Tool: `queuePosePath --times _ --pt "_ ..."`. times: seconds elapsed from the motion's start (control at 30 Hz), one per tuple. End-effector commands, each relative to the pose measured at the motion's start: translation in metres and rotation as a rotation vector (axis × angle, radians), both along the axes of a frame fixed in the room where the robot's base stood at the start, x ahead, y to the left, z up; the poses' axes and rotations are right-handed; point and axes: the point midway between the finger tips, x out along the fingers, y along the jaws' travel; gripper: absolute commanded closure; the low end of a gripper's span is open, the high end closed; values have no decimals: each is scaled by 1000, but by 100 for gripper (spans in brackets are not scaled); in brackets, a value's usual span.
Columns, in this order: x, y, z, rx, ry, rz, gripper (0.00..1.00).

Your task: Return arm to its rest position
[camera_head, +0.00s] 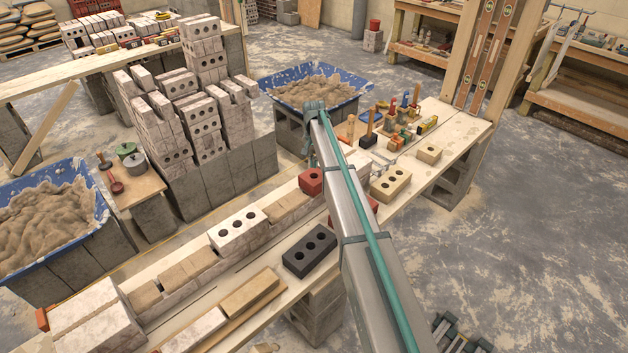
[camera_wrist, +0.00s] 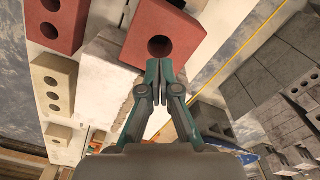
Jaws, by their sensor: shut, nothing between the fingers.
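My gripper (camera_wrist: 160,72) is in the wrist view, its two teal and grey fingers together and empty. The fingertips are at the lower edge of a red brick with a round hole (camera_wrist: 147,25) in the picture; whether they touch it I cannot tell. A second red brick (camera_wrist: 50,22) is at upper left. In the head view my arm stretches up the middle, and I cannot make out the gripper there. One red brick (camera_head: 311,181) shows left of the arm, and part of another (camera_head: 372,206) shows to its right.
The plank bench (camera_head: 436,118) holds a white three-hole brick (camera_head: 238,232), a black brick (camera_head: 309,250), a cream brick (camera_head: 390,184) and several tools. Blue mortar tubs (camera_head: 352,81) (camera_head: 98,208) and a brick stack (camera_head: 205,120) stand to the left. Open floor (camera_head: 540,220) lies right.

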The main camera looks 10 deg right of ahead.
Motion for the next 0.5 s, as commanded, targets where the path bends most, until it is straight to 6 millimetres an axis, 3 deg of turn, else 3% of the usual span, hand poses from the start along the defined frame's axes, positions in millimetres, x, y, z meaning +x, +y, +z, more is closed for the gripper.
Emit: queuePosePath --times 0.4,0.5 --pt "-1 0 -1 0 0 1 100" --pt "-15 0 -8 0 0 12 100"
